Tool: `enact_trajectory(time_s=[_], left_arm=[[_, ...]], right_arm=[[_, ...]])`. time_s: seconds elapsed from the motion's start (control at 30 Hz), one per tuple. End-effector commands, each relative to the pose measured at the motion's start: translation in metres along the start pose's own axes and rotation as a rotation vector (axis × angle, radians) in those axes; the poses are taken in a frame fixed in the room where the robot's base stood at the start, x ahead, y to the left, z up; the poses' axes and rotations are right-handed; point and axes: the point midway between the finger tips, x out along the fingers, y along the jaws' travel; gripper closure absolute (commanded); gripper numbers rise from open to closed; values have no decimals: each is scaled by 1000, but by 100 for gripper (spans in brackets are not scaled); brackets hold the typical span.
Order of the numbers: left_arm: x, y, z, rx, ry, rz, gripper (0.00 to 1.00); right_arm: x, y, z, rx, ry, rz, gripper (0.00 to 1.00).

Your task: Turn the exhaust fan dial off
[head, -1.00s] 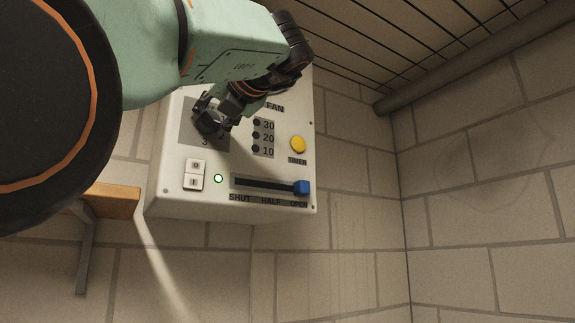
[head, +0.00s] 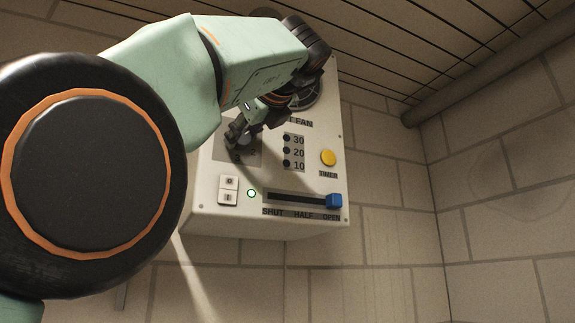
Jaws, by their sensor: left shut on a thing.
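The control panel (head: 300,225) is a pale box on the wall, lettered FAN along its upper part. The dial sits on a grey square plate (head: 251,158) at the panel's left side. My left gripper (head: 238,147) is at this plate, shut on the dial, whose knob is mostly hidden behind the dark fingers. I cannot read the dial's setting, as its markings are covered or in shadow. My right gripper is not in view.
Near the dial are a white O/I rocker switch (head: 228,191), a lit green lamp (head: 252,193), a yellow TIMER button (head: 328,158) and a blue slider knob (head: 334,201) at OPEN. A pipe (head: 480,77) runs at upper right. The wall right of the panel is clear.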

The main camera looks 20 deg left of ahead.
Motion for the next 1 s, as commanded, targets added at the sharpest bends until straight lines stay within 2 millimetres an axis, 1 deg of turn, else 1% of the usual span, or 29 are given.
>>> enact_trajectory(time_s=[0.4, 0.6, 0.8, 1.0], left_arm=[[-1, 3, 1, -394, 25, -24, 93], [0, 3, 1, -555, 37, -32, 93], [0, 4, 0, -679, 47, -38, 93], [0, 4, 0, -756, 53, -41, 93]], right_arm=[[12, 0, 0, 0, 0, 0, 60], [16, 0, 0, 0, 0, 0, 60], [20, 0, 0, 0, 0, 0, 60], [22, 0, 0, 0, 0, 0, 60]])
